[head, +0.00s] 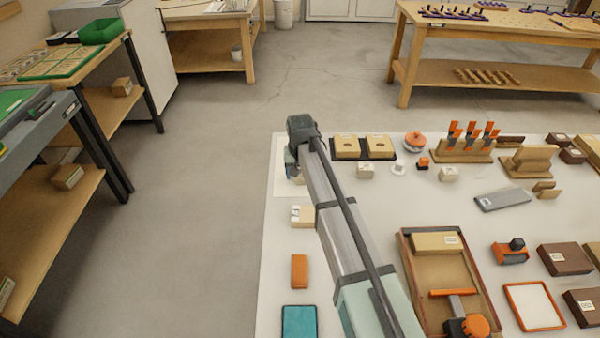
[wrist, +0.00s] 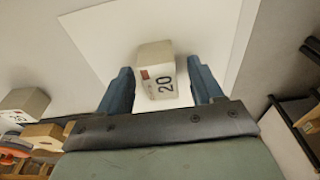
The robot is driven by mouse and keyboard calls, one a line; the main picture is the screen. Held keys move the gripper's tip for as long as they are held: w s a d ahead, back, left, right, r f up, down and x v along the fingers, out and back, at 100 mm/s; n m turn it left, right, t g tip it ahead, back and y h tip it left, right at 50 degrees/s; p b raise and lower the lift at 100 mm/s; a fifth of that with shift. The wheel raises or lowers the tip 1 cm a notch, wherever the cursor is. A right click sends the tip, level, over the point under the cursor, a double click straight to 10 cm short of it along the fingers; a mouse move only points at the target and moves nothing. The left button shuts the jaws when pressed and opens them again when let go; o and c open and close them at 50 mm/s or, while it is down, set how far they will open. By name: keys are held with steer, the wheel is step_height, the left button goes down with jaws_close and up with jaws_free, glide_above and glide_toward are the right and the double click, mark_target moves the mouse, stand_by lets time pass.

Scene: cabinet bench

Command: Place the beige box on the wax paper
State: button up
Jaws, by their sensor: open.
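A beige box (wrist: 157,73) with a label reading "20" sits between the fingers of my gripper (wrist: 160,76) in the wrist view. The box appears to rest on the wax paper (wrist: 98,36), a pale sheet whose edges show around it. The fingers are open, one on each side of the box, with small gaps. In the head view the wax paper (head: 282,182) lies at the far left corner of the white table, and my gripper (head: 293,170) is low over it. My arm hides the box there.
Another beige box (head: 302,215) stands just in front of the paper. An orange block (head: 299,271) and a teal block (head: 299,321) lie nearer. A dark tray (head: 378,155) with wooden blocks is right of the gripper. A wooden tray (head: 408,262) is at front right.

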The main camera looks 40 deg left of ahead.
mark_target(300, 175)
step_height(300, 175, up, 12)
steer(key=s+d, duration=0.1)
stand_by(0.5)
